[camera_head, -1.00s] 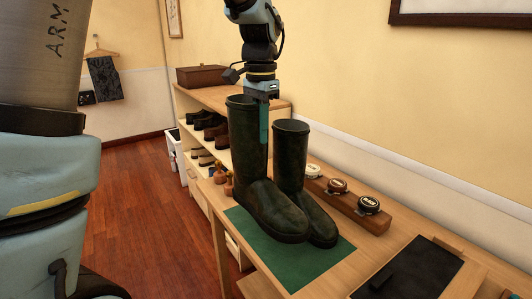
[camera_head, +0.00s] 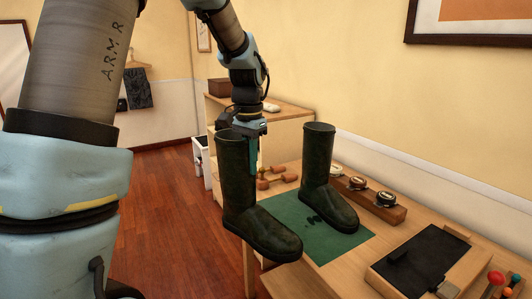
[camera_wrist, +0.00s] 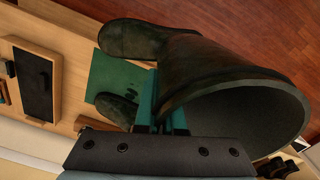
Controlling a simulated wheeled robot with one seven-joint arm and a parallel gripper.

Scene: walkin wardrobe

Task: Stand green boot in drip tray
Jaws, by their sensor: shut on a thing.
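My gripper (camera_head: 254,150) is shut on the upper shaft wall of one dark green boot (camera_head: 238,185). This boot hangs upright at the bench's front edge, its toe pointing right; its open top faces the wrist camera (camera_wrist: 250,105). The other dark green boot (camera_head: 318,165) stands upright on a green mat (camera_head: 290,215) on the bench; it shows small in the wrist view (camera_wrist: 115,108). A black panel in a wooden frame (camera_head: 425,262) lies to the right with a dark object on it; I cannot tell whether it is the drip tray.
Round tins (camera_head: 387,199) sit in a wooden holder along the wall. Wooden shoe-tree-like pieces (camera_head: 275,178) lie behind the held boot. A shelf unit (camera_head: 285,135) stands farther back. Coloured knobs (camera_head: 495,278) are at the right. Open wooden floor (camera_head: 165,220) lies to the left.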

